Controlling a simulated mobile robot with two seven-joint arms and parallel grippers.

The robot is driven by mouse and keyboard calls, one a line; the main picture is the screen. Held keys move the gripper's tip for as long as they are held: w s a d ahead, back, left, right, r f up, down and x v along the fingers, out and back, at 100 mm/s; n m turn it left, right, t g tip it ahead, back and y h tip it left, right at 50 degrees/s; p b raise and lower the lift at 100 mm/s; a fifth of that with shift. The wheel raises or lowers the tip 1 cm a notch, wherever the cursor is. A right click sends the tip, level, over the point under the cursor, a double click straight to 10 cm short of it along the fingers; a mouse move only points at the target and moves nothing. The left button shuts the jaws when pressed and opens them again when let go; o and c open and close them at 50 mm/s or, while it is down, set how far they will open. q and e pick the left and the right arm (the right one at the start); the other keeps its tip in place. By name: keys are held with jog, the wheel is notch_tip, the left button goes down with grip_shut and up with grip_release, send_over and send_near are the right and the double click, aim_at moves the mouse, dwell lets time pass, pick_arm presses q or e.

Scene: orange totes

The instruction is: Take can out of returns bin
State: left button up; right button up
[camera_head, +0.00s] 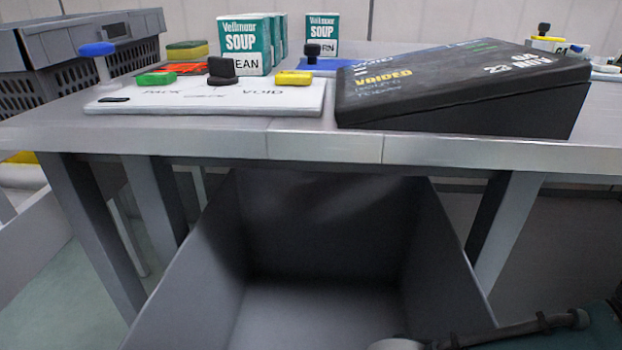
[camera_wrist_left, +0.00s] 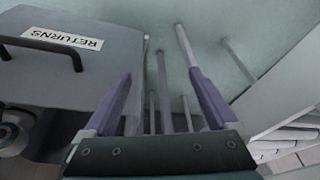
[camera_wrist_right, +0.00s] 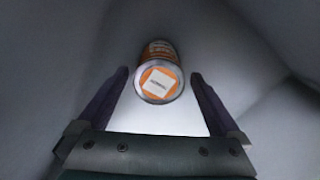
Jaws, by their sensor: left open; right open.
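The can (camera_wrist_right: 158,84) is orange with a silver rim and a white label on its end. My left gripper (camera_wrist_left: 161,75) is open and empty, beside the bin's outer wall, whose RETURNS label (camera_wrist_left: 62,38) and black handle show in the left wrist view. Neither gripper shows in the head view.
A grey table (camera_head: 230,143) stands over the bin's far end. On it are a white board (camera_head: 200,103) with coloured pieces, a black sloped box (camera_head: 460,90) and soup boxes (camera_head: 245,45). A grey crate (camera_head: 90,45) stands at the left. The bin walls surround my right gripper.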

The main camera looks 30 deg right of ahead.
notch_tip(320, 180, down, 5)
jog(key=b, duration=0.3)
jog(key=shift+w+d, duration=0.1)
jog(key=shift+r, duration=0.1)
jog(key=shift+c, duration=1.4)
grip_shut()
